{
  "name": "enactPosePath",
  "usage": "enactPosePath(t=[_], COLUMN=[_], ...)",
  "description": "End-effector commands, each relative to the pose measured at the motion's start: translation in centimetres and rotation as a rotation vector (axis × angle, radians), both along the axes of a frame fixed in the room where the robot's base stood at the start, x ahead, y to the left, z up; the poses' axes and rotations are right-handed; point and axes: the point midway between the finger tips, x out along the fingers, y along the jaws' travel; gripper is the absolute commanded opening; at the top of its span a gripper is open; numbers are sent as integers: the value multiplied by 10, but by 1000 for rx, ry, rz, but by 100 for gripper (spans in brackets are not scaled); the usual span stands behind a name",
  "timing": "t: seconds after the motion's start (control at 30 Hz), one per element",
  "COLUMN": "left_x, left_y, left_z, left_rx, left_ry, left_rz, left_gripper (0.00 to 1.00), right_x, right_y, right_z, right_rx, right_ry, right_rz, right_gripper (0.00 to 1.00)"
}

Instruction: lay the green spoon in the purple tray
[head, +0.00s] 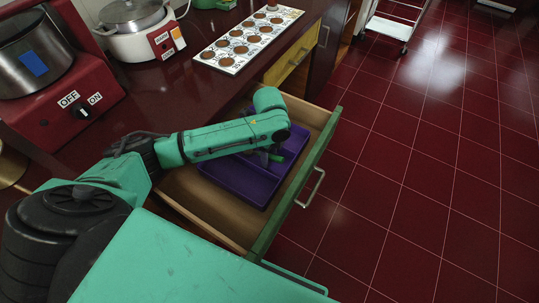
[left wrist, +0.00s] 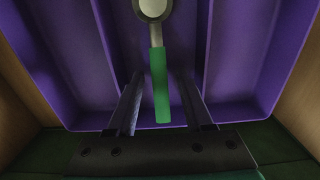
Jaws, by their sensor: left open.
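The purple tray (head: 228,178) sits inside the open drawer and has long compartments. In the left wrist view the tray (left wrist: 240,60) fills most of the picture. The green spoon (left wrist: 160,85) shows there with its grey bowl toward the top and its green handle pointing toward me. It lies over the tray's middle compartment; I cannot tell whether it touches the floor. My left gripper (left wrist: 160,78) is open, one finger on each side of the handle, with gaps visible. In the head view the left gripper (head: 268,156) is over the tray, mostly behind my arm. My right gripper is out of view.
The drawer has a green front (head: 300,182) and wooden sides around the tray. The dark red counter (head: 185,98) holds a red appliance (head: 60,95), a white cooker (head: 145,40) and a white board with brown discs (head: 248,40).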

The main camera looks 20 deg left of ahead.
Motion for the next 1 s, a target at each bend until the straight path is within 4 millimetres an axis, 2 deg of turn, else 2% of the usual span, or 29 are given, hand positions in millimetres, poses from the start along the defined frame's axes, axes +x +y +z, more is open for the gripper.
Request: enactPosePath(t=[0.17,0.3,0.4,0.5,1.0], left_x=[2,1,1,1,0], left_y=[0,0,0,0,0], left_z=[38,78,101,114,118], left_rx=[-1,-1,-1,-1,-1], left_ry=[-6,-6,-5,-3,0], left_rz=[-1,-1,0,0,0], left_gripper=[51,51,51,51,51], right_x=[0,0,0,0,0], right_y=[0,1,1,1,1], right_z=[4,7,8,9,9], right_rx=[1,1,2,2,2], right_ry=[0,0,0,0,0], right_rz=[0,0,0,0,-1], right_gripper=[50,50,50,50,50])
